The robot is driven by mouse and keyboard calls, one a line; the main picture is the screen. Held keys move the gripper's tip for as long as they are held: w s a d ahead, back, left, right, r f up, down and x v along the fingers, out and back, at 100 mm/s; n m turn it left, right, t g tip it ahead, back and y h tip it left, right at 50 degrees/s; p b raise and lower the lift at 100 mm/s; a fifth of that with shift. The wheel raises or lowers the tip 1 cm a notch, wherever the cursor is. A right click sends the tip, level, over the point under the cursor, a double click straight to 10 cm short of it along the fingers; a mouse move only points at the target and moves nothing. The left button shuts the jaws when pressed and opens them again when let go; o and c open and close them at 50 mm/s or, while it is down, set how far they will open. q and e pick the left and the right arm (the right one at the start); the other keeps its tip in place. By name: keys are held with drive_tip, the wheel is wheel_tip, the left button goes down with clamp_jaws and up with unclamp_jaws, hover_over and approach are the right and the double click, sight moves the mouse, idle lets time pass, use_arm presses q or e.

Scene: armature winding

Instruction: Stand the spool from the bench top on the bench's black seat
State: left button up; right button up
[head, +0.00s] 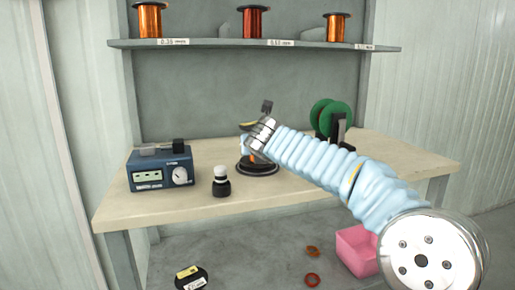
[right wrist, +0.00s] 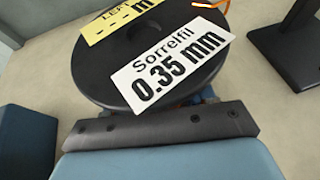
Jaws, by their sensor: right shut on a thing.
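The spool shows in the right wrist view as a black round flange (right wrist: 205,78) with a yellow label and a white "Sorrelfil 0.35 mm" label. In the head view it is mostly hidden behind my right gripper (head: 255,135), with a bit of orange winding visible below the fingers. My right gripper is shut on the spool, under its top flange. The black seat (head: 258,171) is a low round disc on the bench top, directly below the gripper. I cannot tell whether the spool touches it. My left gripper is not in view.
A blue meter box (head: 160,170) and a black-and-white bottle (head: 221,181) stand left of the seat. Green reels (head: 331,118) on a black stand are at the right. Spools stand on the shelf (head: 220,43) above. A pink bin (head: 357,249) is low in front.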

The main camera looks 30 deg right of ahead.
drive_tip(key=shift+f+b, duration=0.35)
drive_tip(key=shift+f, duration=0.15)
drive_tip(key=o, duration=1.3)
drive_tip(key=shift+o, duration=0.2)
drive_tip(key=v, duration=1.3)
drive_tip(key=shift+s+a+p, duration=0.15)
drive_tip(key=shift+s+p, duration=0.2)
